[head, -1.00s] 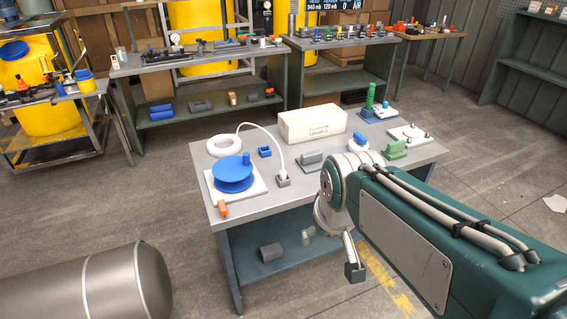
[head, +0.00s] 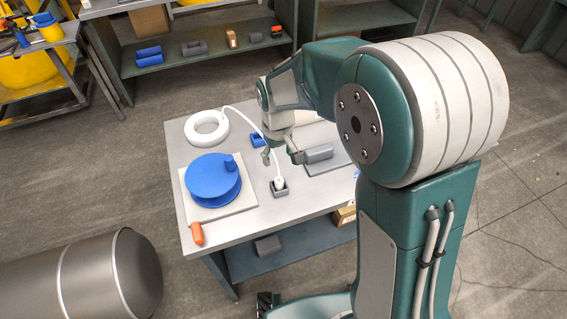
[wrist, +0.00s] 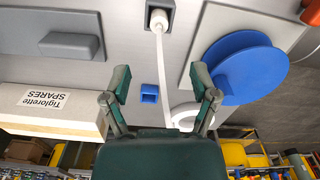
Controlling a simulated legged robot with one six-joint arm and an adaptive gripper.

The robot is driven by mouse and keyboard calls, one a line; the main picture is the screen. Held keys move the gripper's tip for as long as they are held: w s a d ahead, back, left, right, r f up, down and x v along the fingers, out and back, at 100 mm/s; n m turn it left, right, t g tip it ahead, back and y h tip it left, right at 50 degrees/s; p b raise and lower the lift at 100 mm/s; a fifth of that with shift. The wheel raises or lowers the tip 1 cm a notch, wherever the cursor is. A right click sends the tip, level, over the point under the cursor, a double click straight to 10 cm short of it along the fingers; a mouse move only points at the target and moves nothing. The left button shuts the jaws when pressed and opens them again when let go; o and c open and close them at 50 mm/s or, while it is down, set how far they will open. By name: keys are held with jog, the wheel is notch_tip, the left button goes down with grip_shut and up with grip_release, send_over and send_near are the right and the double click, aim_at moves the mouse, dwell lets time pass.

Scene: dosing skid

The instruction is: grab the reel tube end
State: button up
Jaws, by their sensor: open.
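A thin white tube (head: 240,117) runs from near a white ring (head: 206,128) to a dark grey square holder (head: 280,190). The tube's thicker white end (head: 279,181) stands in the holder. In the wrist view the tube end (wrist: 158,19) is at top centre, beyond my fingertips. My gripper (head: 281,157) is open and empty above the table, just behind the holder in the head view. In the wrist view the tube passes between the spread fingers of my gripper (wrist: 160,80). The blue reel (head: 212,180) is on a white plate to the left.
A grey block (head: 318,153) on a plate lies right of the holder. A small blue bin (wrist: 149,93) and a white spares box (wrist: 50,108) show in the wrist view. An orange handle (head: 197,233) is at the table's front left.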

aim_at(279, 177)
jog(key=shift+w+a+f, duration=0.15)
jog(key=shift+w+f, duration=0.35)
jog(key=shift+f, duration=0.05)
jog(key=f, duration=0.4)
jog(key=shift+s+a+f, duration=0.15)
jog(key=shift+a+f, duration=0.05)
jog(key=shift+f, duration=0.2)
jog(key=f, duration=0.3)
jog(key=d+f, duration=0.1)
jog(key=f, duration=0.1)
jog(key=shift+s, duration=0.35)
jog(key=shift+a+f, duration=0.15)
jog(key=shift+f, duration=0.05)
grip_shut()
